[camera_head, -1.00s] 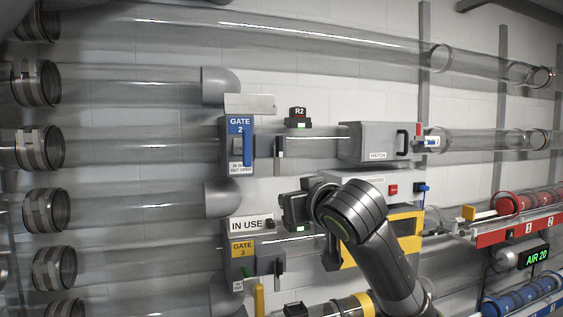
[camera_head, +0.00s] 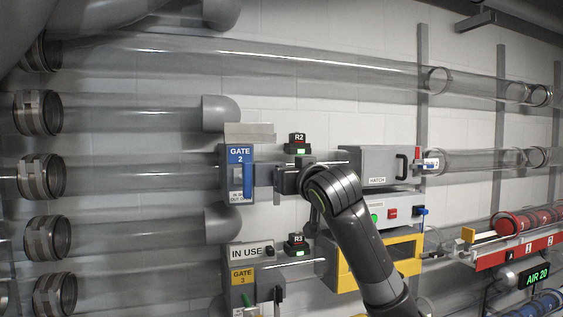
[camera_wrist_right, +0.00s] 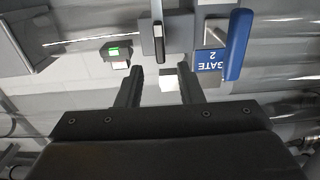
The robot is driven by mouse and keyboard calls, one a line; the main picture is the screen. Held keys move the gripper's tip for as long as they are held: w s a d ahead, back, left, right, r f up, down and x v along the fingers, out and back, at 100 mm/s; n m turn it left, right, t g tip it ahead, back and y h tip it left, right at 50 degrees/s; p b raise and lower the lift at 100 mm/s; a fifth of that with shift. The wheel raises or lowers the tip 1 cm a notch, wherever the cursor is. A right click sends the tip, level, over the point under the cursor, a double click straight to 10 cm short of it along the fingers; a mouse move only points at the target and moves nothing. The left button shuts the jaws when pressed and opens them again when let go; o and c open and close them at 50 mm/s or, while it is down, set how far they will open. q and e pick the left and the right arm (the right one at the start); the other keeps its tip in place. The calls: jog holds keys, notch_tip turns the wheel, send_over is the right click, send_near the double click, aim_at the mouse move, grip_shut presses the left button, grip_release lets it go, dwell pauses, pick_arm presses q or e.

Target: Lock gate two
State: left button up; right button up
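The gate two box (camera_head: 237,157) is grey with a blue "GATE 2" label and an upright blue handle (camera_head: 247,181). In the right wrist view the label (camera_wrist_right: 209,62) appears upside down, with the blue handle (camera_wrist_right: 236,45) at its right. A grey plate with a dark upright handle (camera_wrist_right: 158,30) sits beside the label, beyond the fingertips. My right gripper (camera_wrist_right: 160,75) is open, its two fingers apart with no object clearly held. In the head view the right gripper (camera_head: 282,180) is just right of the gate two box and partly hides the plate. My left gripper is not in view.
The R2 unit (camera_head: 297,144) with a green light is just above my right gripper. The grey hatch box (camera_head: 375,170) stands to the right. Gate three (camera_head: 242,277), with an "IN USE" sign (camera_head: 248,252), is below. Clear tubes run along the wall.

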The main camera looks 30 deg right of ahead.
jog(key=p+x, duration=0.2)
jog(key=x, duration=0.4)
grip_shut()
dwell(0.3)
